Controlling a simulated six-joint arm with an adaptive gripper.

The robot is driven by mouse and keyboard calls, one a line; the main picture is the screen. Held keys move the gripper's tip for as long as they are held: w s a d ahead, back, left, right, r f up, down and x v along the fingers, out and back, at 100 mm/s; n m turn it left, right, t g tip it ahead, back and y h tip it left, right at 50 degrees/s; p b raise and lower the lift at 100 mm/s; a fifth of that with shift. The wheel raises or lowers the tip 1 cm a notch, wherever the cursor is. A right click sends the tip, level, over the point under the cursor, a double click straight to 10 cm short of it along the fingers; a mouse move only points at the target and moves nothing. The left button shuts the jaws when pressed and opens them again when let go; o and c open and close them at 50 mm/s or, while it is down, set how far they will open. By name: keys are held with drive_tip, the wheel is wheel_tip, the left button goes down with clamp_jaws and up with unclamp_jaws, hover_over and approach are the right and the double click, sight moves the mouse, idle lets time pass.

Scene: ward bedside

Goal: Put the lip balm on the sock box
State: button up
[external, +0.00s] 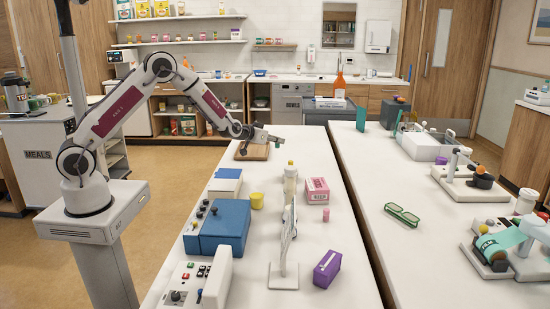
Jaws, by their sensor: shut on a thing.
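My gripper (272,139) is raised over the far part of the near table, near a wooden board. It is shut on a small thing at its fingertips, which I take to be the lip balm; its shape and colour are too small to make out. A pink box with a pale lettered label (317,190), which looks like the sock box, stands on the table, lower and to the right of my gripper. The two are well apart. The top of the box looks bare.
A pale bottle with a yellow top (290,182) stands just left of the pink box. A small pink cylinder (326,215) is in front of it. A purple box (327,268), a white stand (284,273), a yellow cup (257,201) and a blue device (224,224) are nearer.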

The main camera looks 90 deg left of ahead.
drive_tip(key=w+d+r+m+t+h, duration=0.2)
drive_tip(key=w+d+r+m, duration=0.1)
drive_tip(key=w+d, duration=0.7)
wheel_tip(320, 180, up, 2)
drive_tip(key=m+t+h, duration=0.1)
drive_tip(key=m+h, duration=0.1)
drive_tip(key=h, duration=0.1)
hover_over(317, 184)
drive_tip(key=shift+a+r, duration=0.2)
drive_tip(key=shift+f, duration=3.15)
drive_tip(key=shift+f, duration=1.9)
drive_tip(key=shift+f, duration=0.15)
